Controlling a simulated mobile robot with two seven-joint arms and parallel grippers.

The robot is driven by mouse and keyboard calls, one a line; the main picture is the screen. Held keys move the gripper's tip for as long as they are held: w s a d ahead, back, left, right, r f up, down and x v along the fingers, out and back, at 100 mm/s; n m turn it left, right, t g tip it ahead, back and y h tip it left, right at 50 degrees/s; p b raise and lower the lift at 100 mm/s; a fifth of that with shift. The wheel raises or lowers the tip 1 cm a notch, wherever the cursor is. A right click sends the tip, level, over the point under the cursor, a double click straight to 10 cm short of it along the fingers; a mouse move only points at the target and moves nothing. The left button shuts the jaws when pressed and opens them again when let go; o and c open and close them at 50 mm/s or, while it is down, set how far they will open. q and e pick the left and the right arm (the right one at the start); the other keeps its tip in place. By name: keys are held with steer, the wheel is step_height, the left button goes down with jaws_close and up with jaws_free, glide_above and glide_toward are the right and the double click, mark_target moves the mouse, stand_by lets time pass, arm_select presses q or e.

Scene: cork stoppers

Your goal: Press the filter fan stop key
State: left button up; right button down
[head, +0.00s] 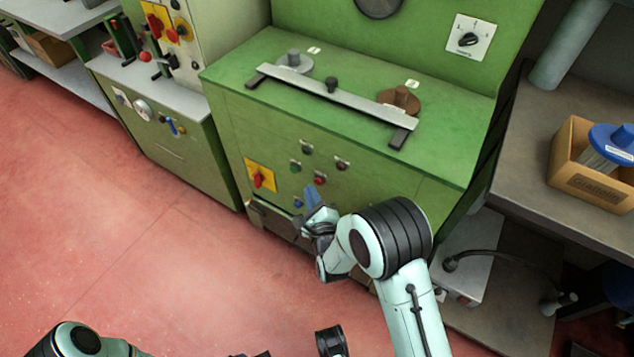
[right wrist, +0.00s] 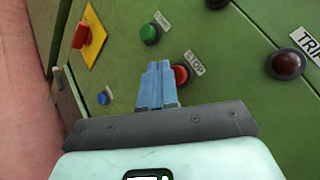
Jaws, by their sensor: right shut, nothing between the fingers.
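A red key (right wrist: 181,74) with a STOP label sits on the green machine's front panel. It also shows in the head view (head: 320,181). The words "filter fan" cannot be read. My right gripper (head: 314,190) is shut and empty, its blue fingers pointing at the panel. In the right wrist view its fingertips (right wrist: 158,65) appear just left of the red key and cover part of its left edge. I cannot tell whether they touch the panel. Of my left arm only a part shows at the lower left of the head view; its gripper is not clearly seen.
Near the red key are a green START key (right wrist: 150,34), a dark red TRIP lamp (right wrist: 286,64), a blue key (right wrist: 103,98) and a red switch on a yellow plate (right wrist: 90,35). A bench with a cardboard box (head: 592,185) stands at the right. The red floor at left is clear.

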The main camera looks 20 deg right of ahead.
steer(key=s+a, duration=0.1)
steer(key=a, duration=0.1)
steer(key=s+a, duration=0.2)
steer(key=shift+b, duration=0.3)
stand_by(0.4)
steer(key=shift+r, duration=0.1)
stand_by(0.5)
